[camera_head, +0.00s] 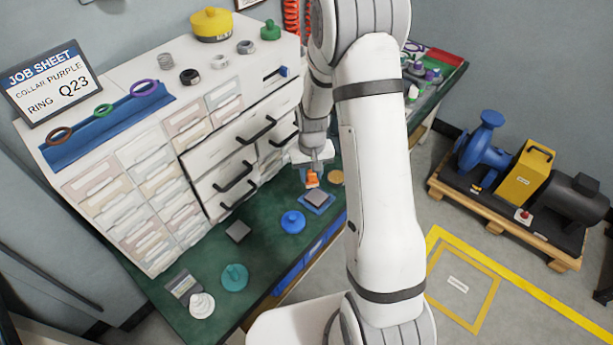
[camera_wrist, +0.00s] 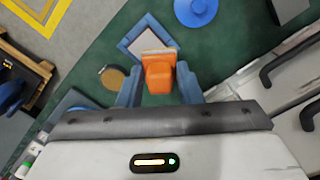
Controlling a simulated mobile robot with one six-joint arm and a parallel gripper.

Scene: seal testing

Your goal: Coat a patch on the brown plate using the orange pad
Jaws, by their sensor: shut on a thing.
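My gripper (camera_wrist: 159,86) is shut on the orange pad (camera_wrist: 158,76), with one finger on each side of it. The pad has a pale front edge in the wrist view. In the head view, my gripper (camera_head: 313,168) holds the orange pad (camera_head: 312,180) over the green bench, near the drawers. A round brown plate (camera_head: 335,177) lies just right of the pad there; in the wrist view the brown plate (camera_wrist: 112,77) is left of the pad, apart from it. Whether the pad touches anything below cannot be told.
A blue-edged square tray (camera_head: 329,207) with a grey slab lies near the pad. A blue round lid (camera_head: 292,221), a dark square block (camera_head: 238,231) and a teal lid (camera_head: 233,277) stand further along the bench. White drawers (camera_head: 222,185) rise behind the bench.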

